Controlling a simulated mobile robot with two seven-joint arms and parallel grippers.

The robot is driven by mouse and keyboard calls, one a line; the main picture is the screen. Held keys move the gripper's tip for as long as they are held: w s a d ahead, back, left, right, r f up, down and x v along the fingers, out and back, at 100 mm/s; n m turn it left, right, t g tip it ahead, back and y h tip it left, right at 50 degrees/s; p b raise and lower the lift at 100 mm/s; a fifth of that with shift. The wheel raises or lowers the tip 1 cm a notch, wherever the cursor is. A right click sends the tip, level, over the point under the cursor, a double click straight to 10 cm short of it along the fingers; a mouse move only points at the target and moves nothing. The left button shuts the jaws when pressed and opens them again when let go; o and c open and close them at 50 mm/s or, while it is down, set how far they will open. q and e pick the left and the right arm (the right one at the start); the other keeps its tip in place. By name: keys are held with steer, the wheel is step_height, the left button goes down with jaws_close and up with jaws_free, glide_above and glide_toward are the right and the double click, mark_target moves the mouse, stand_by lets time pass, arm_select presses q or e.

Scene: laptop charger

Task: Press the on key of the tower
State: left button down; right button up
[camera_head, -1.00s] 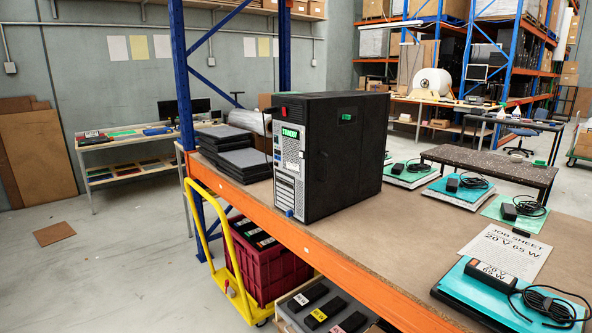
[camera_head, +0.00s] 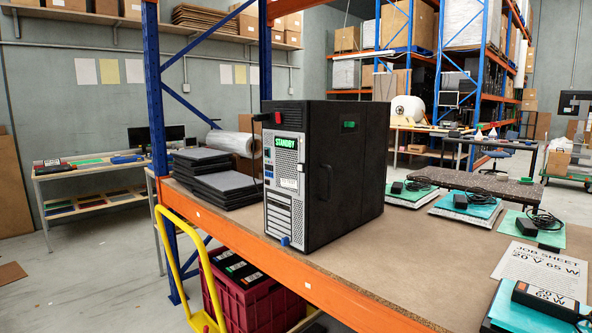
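The tower (camera_head: 346,185) is a black computer case standing upright on the orange-edged bench, its light grey front panel (camera_head: 284,190) facing left. A green display (camera_head: 288,143) near the top of the front reads STANDBY. A small red key (camera_head: 278,117) sits above the display. A green patch (camera_head: 349,124) is on the tower's black side. A small blue part (camera_head: 285,240) sticks out at the front's lower edge. Which of these is the on key I cannot tell for sure. Neither of my grippers is in view.
Stacked black laptops (camera_head: 224,187) lie left of the tower. Chargers on laptops and a job sheet (camera_head: 540,272) lie to the right. A blue upright (camera_head: 158,95) rises left of the bench. A yellow trolley (camera_head: 190,262) and maroon crate (camera_head: 250,300) stand below the bench edge.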

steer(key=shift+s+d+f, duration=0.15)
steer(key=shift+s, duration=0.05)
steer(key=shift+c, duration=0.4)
